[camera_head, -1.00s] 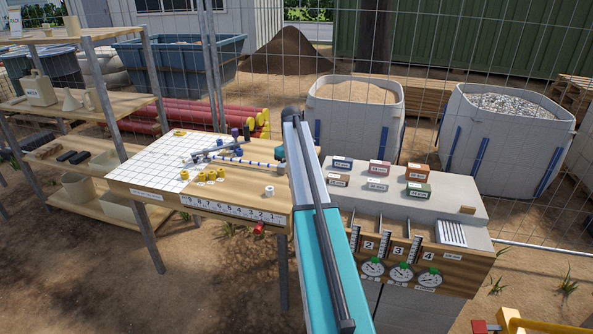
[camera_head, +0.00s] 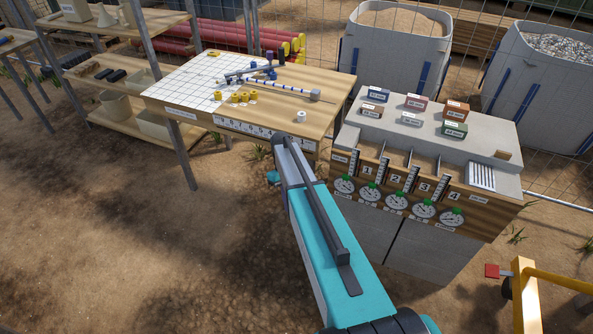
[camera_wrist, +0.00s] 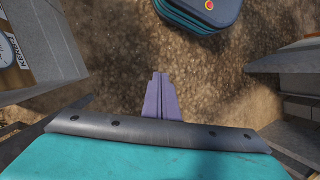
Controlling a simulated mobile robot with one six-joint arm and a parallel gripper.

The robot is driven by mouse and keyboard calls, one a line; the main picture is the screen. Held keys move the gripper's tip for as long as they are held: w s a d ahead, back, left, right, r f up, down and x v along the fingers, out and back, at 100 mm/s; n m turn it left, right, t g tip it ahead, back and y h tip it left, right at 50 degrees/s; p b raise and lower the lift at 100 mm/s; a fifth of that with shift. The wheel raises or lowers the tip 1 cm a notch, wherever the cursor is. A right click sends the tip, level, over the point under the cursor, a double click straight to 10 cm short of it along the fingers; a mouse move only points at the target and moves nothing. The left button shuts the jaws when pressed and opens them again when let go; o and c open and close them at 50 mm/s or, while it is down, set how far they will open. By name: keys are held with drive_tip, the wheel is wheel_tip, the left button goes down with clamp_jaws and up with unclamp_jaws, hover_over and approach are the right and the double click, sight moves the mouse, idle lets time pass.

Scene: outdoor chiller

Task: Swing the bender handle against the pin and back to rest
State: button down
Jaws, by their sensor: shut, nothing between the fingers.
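The bender (camera_head: 256,72) sits on the wooden bench (camera_head: 334,92), a small dark blue and grey device at the right edge of a white grid sheet. A blue-and-white striped rod (camera_head: 282,90) runs from it to a grey block at the right. Which bar is the handle, and whether it touches the pin, is too small to tell. My gripper (camera_wrist: 158,97) is shut and empty, its purple fingers together over bare ground in the wrist view. In the head view my arm hides it; the arm's far end is low, in front of the bench and apart from the bender.
Yellow pieces (camera_head: 240,97) and a white cylinder (camera_head: 301,116) lie on the bench. A grey block counter (camera_head: 490,150) with dials and small coloured boxes stands to the right. A yellow frame (camera_head: 524,290) is at the lower right. Open dirt lies in front of the bench.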

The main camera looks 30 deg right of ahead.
drive_tip(key=s+a+f+m, duration=0.1)
drive_tip(key=s+a+f, duration=0.4)
drive_tip(key=s, duration=0.7)
drive_tip(key=s+a+f+m+g, duration=0.1)
drive_tip(key=s+a+f, duration=0.4)
drive_tip(key=s, duration=0.7)
drive_tip(key=s+a+f+m+h, duration=0.1)
drive_tip(key=s+a+f, duration=0.4)
drive_tip(key=s, duration=0.7)
drive_tip(key=shift+s+f, duration=0.2)
drive_tip(key=shift+f, duration=0.25)
drive_tip(key=shift+d, duration=0.1)
